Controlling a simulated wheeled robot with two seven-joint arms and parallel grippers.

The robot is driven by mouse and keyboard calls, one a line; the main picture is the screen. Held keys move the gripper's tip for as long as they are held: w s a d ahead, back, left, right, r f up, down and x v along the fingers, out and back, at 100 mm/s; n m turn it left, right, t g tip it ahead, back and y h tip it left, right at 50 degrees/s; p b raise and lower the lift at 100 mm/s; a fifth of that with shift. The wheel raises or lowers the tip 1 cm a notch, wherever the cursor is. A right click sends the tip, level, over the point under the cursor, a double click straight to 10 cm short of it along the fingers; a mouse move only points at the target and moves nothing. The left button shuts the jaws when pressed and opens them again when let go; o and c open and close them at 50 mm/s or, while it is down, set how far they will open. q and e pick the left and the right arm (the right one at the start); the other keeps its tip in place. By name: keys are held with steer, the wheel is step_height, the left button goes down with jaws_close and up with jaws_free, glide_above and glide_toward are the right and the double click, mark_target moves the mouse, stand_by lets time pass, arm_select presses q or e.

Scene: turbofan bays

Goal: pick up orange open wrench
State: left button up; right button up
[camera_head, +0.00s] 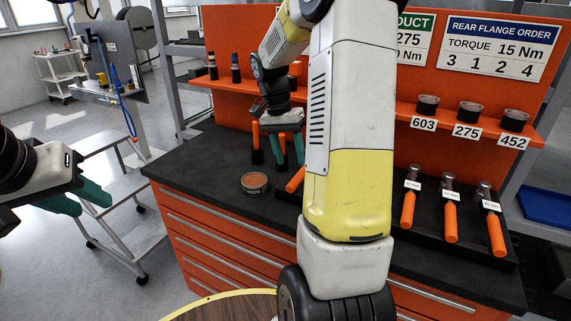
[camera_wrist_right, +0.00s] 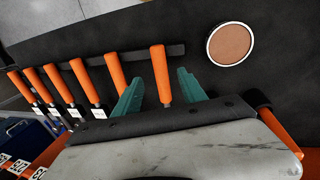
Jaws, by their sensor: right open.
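Several orange-handled tools are near my right gripper, and I cannot tell which is the open wrench. In the right wrist view an orange handle (camera_wrist_right: 160,72) stands between the two teal fingers of my right gripper (camera_wrist_right: 160,92), which is open with gaps on both sides. Another orange handle (camera_wrist_right: 116,70) is just left of the fingers. In the head view my right gripper (camera_head: 284,150) is low over the bench, with an orange handle (camera_head: 256,134) beside it. The tool heads there are hidden. My left gripper (camera_head: 78,201) is open and empty, away from the bench.
The dark bench top (camera_head: 215,155) has a round tin (camera_head: 254,183) near its front edge. Labelled orange-handled tools (camera_head: 451,221) lie in a dark tray at right. An orange shelf (camera_head: 455,118) with small jars is behind. My right arm hides the bench's middle.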

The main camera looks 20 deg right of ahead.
mark_target(297, 175)
steer(key=shift+w+d+f+m, duration=0.15)
steer(key=shift+w+d+f, duration=0.15)
steer(key=shift+f, duration=0.2)
steer(key=shift+w+d+f+m, duration=0.15)
steer(key=shift+w+d+f, duration=0.05)
steer(key=shift+d+f, duration=0.25)
steer(key=x, duration=0.7)
steer(key=shift+d+f, duration=0.15)
jaws_close()
